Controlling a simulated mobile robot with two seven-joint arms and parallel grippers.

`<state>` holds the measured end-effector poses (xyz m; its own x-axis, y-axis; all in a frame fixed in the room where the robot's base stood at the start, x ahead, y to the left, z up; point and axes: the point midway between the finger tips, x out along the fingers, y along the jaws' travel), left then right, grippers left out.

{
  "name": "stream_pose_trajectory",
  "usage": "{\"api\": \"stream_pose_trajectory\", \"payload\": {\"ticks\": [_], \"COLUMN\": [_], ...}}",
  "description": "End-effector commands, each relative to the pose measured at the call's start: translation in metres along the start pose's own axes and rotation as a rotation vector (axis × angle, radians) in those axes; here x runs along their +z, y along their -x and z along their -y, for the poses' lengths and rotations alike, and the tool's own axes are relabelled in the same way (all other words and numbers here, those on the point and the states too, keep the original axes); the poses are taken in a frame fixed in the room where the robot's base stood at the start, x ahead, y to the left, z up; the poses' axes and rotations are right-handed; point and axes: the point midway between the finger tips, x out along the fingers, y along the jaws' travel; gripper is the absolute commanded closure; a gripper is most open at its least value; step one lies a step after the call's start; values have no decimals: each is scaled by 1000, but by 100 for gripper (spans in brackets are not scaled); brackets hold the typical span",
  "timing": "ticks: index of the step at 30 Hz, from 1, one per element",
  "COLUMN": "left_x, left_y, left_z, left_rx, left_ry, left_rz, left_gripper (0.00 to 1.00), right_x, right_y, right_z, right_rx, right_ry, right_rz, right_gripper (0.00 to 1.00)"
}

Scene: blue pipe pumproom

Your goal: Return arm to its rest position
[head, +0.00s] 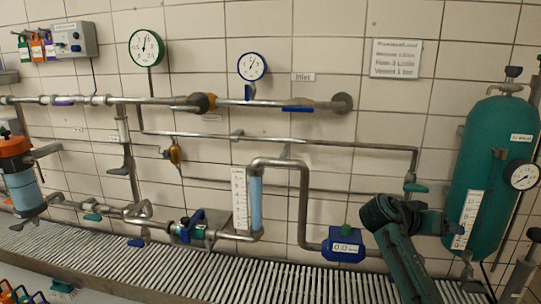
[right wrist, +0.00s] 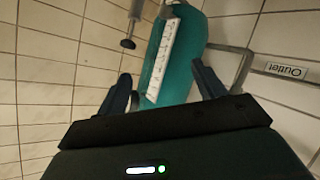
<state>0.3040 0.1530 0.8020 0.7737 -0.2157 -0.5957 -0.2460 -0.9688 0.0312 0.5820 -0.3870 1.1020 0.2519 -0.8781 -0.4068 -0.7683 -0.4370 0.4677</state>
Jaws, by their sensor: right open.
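My right arm (head: 405,250) comes up from the bottom right of the head view and bends at a dark wrist. Its right gripper (head: 452,223) points right, in front of the lower left part of the teal tank (head: 492,150). In the right wrist view the two dark fingers of this gripper (right wrist: 161,70) stand wide apart with nothing between them. The tank and its white scale strip (right wrist: 164,58) show beyond them. I cannot tell the exact gap to the tank. My left arm and gripper are not in view.
Pipes run along the tiled wall, with a blue meter (head: 343,245) left of my right arm and a gauge (head: 523,175) on the tank's right. A teal valve handle (head: 416,188) is just above the wrist. A slatted grate (head: 270,280) lies below.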

Motion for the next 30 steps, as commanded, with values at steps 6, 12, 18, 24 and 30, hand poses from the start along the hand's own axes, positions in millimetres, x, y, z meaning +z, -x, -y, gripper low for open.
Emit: {"api": "stream_pose_trajectory", "payload": {"ticks": [6,12,18,24,30], "left_x": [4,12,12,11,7], "left_y": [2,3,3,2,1], "left_z": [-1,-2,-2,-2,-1], "left_rx": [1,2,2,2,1], "left_ry": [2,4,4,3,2], "left_rz": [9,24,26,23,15], "left_gripper": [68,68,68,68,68], "right_x": [152,271,347,384,406], "right_y": [7,42,87,124,157], "right_z": [27,12,-24,-56,-86], "right_rx": [-299,-575,-805,-957,-1082], "right_ry": [258,444,562,621,657], "right_rz": [127,231,301,341,366], "right_gripper": [31,31,31,31,31]}}
